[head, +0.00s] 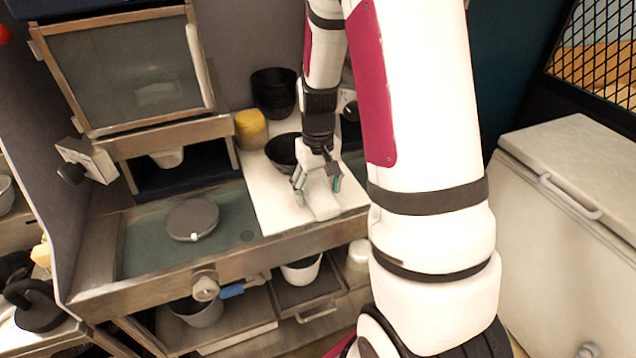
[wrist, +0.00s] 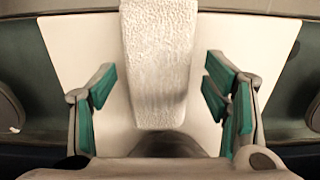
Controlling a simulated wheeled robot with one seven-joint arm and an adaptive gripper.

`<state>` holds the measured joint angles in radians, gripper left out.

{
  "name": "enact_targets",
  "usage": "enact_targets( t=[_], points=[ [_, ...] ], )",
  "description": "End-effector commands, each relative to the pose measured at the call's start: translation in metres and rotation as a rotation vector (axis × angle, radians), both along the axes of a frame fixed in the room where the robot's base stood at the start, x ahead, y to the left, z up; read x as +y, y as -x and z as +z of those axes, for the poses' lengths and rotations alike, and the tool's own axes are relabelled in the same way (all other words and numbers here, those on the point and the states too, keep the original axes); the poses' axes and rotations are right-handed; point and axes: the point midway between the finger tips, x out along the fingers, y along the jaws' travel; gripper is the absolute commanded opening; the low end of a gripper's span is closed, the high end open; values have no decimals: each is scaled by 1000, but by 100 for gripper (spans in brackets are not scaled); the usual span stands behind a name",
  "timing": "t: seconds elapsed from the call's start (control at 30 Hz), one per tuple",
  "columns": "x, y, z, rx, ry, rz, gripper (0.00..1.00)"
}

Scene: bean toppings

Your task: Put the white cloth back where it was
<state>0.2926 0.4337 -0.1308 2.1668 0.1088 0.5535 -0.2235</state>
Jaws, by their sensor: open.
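The white cloth (wrist: 158,60) lies on a white board on the counter; it also shows in the head view (head: 324,203) as a pale folded strip near the board's front edge. My gripper (wrist: 160,100) is open, its green-padded fingers on either side of the cloth with a gap on both sides. In the head view my gripper (head: 318,184) points down over the cloth.
The white board (head: 270,208) also bears a black bowl (head: 281,152) and a yellow-lidded container (head: 251,130). Stacked black bowls (head: 272,92) stand behind. A round grey lid (head: 192,218) lies on the green surface at left. A white chest (head: 560,220) stands at right.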

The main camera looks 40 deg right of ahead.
Motion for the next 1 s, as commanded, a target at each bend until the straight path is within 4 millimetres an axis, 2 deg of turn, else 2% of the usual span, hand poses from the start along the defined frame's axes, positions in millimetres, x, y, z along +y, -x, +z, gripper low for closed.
enact_targets(
  t=[0.17, 0.6, 0.83, 0.93, 1.0],
  points=[
    [-1, -2, 15, -5, 2, 0, 69],
    [-1, -2, 99, -5, 1, 0, 69],
    [0, -1, 121, -4, 2, 2, 69],
    [7, 2, 132, -21, 4, 12, 69],
    [19, 6, 145, -48, 7, 27, 69]
  ],
)
